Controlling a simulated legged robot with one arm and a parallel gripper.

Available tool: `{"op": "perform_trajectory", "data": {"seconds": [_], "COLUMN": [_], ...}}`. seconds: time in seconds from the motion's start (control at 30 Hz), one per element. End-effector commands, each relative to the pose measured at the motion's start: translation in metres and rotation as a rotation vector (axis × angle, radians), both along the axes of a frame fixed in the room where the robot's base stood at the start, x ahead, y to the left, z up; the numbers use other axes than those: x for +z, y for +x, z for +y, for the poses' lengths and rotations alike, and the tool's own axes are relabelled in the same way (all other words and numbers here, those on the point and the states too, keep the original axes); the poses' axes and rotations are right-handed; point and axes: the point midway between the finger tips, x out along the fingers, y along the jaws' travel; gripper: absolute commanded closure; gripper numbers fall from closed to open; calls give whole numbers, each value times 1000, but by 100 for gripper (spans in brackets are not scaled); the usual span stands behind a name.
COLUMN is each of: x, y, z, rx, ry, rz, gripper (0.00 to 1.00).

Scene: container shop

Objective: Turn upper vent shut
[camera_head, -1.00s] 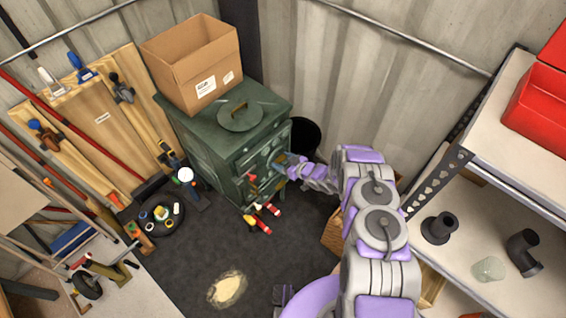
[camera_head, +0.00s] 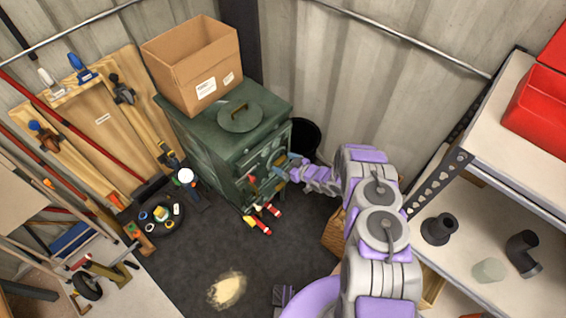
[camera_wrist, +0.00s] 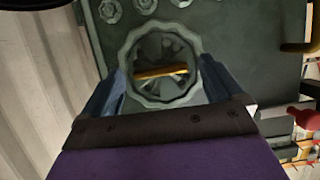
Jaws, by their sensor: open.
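The green stove (camera_head: 235,145) stands in the corner with my arm reaching to its front face. In the wrist view, a round scalloped metal vent (camera_wrist: 160,66) sits on the green stove front (camera_wrist: 235,60). A yellowish bar shows across the vent's middle. My gripper (camera_wrist: 160,88) is open, with one dark blue finger on each side of the vent's near part. I cannot tell whether the fingers touch its rim. In the head view my gripper (camera_head: 283,161) is at the stove front, and the vent there is mostly hidden.
A cardboard box (camera_head: 193,73) and a round lid (camera_head: 240,117) are on the stove top. Red and yellow items (camera_head: 260,222) lie on the floor by the stove. A dark bucket (camera_head: 303,137) stands behind my gripper. A shelf (camera_head: 490,235) with pipe fittings is at right.

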Motion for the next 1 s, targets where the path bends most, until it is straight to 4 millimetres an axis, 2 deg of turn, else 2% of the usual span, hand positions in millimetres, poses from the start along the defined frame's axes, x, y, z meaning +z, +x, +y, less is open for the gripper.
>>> {"op": "perform_trajectory", "data": {"seconds": [0.3,0.5,0.7,1.0], "x": [27,37,40,40], "y": [-34,-51,-58,-59], "z": [-48,-69,-77,-77], "rx": [-5,-4,-1,0], "ry": [2,0,0,1], "rz": [1,2,0,1], "gripper": [6,6,6,6]}}
